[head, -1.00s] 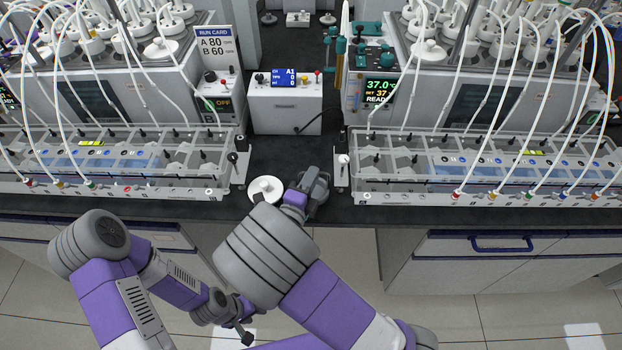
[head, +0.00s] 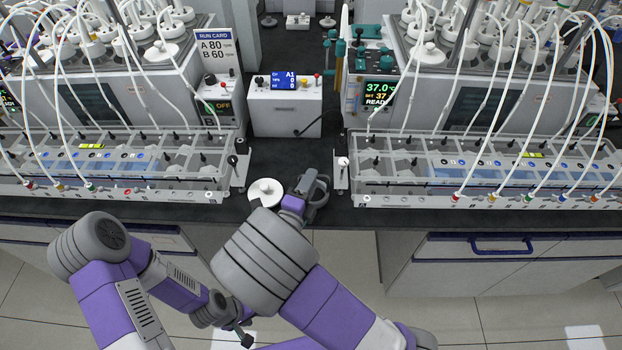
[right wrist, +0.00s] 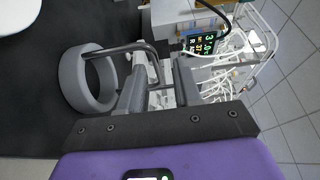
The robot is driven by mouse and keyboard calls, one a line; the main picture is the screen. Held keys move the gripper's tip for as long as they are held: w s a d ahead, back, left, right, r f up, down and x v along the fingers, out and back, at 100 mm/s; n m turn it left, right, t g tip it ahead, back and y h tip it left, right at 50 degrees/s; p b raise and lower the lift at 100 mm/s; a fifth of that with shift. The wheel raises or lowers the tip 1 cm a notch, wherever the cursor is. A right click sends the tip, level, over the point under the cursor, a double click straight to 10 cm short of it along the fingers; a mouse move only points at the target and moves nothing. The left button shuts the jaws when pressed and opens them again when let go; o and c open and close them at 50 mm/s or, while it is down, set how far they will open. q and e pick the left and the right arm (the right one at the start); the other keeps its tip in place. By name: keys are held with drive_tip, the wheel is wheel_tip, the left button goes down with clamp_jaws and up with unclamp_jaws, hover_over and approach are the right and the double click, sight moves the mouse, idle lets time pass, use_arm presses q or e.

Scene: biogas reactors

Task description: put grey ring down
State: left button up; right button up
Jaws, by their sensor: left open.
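The grey ring (right wrist: 88,78), a thick round band with a bent metal bar, shows in the right wrist view just left of my right gripper (right wrist: 160,88). The bar runs in between the two fingers, which are shut on it. In the head view the ring (head: 319,193) is close above the black bench near its front edge, partly hidden by my right gripper (head: 303,184); I cannot tell whether it touches the bench. My left gripper (head: 246,336) is open and empty, low in front of the cabinets.
A white round disc (head: 265,192) lies on the bench left of the ring. Clear-walled racks with tubing stand at left (head: 120,180) and right (head: 480,185). A white control box (head: 285,107) stands behind. The black bench between the racks is mostly free.

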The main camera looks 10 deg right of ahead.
drive_tip(key=v, duration=1.1)
drive_tip(key=shift+p, duration=0.35)
